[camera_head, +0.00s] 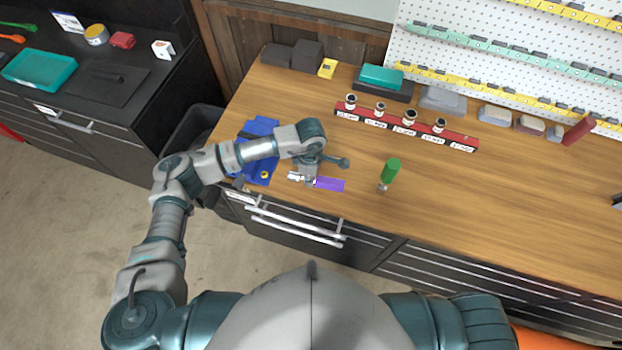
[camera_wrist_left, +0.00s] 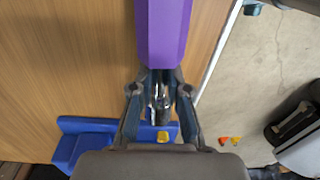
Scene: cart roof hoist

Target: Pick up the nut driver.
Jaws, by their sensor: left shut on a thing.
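The nut driver has a purple handle (camera_head: 330,184) and a bright metal shaft end (camera_head: 295,176). My left gripper (camera_head: 310,179) is shut on its metal shaft near the bench's front edge. In the left wrist view the purple handle (camera_wrist_left: 164,30) points away from the fingers, and the shaft lies between the fingertips (camera_wrist_left: 160,95). I cannot tell whether the tool touches the bench. A second tool with a green handle (camera_head: 391,170) stands on the bench to the right. My right gripper is out of view.
A blue holder (camera_head: 262,177) lies left of the gripper; it also shows in the wrist view (camera_wrist_left: 75,152). A red rack (camera_head: 375,121) with several metal sockets stands behind. Grey blocks (camera_head: 441,100) line the back of the wooden bench (camera_head: 500,210). The bench's front right is clear.

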